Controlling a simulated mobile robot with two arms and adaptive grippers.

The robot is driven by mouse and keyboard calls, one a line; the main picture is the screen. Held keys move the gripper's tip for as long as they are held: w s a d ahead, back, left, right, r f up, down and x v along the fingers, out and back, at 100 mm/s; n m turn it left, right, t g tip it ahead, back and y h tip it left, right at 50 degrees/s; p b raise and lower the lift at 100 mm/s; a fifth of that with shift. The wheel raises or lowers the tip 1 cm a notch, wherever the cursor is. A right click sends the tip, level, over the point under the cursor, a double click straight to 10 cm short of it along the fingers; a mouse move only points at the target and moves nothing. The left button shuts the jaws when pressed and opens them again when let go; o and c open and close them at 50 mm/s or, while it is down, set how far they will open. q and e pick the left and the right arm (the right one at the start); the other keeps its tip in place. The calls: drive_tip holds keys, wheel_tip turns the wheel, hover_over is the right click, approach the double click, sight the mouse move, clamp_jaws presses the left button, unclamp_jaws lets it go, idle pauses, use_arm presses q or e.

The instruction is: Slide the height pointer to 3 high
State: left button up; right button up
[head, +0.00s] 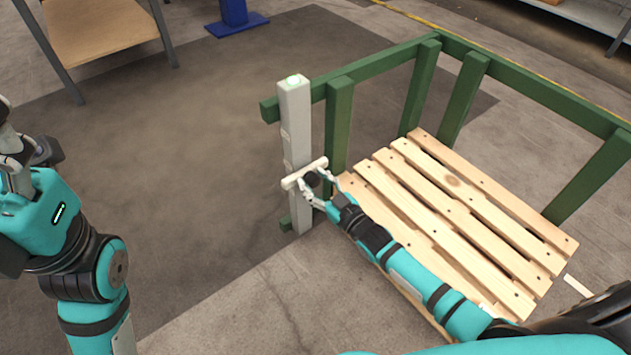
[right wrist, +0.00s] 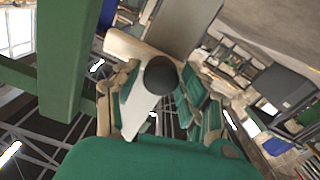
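The grey post (head: 296,115) stands upright at the corner of the green frame, with a lit white cap on top. The height pointer, a cream crossbar (head: 293,182) with a dark round knob (head: 312,179), sits across the post below its middle. The knob (right wrist: 160,75) also shows in the right wrist view, in front of the crossbar (right wrist: 122,48). My right gripper (head: 314,178) is at the pointer, its fingers apart on either side of the knob; a small gap seems to remain. My left gripper (head: 22,158) is raised at the left edge, fingers partly cut off.
An empty wooden pallet (head: 455,210) lies right of the post, inside green rails (head: 540,90). A wooden-topped table (head: 100,30) and a blue stand (head: 236,18) are at the back left. The floor left of the post is clear.

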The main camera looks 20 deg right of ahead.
drive_tip(key=shift+o, duration=0.8)
drive_tip(key=shift+s+d, duration=0.1)
drive_tip(key=shift+s, duration=0.15)
drive_tip(key=v, duration=1.1)
drive_tip(key=shift+s, duration=0.25)
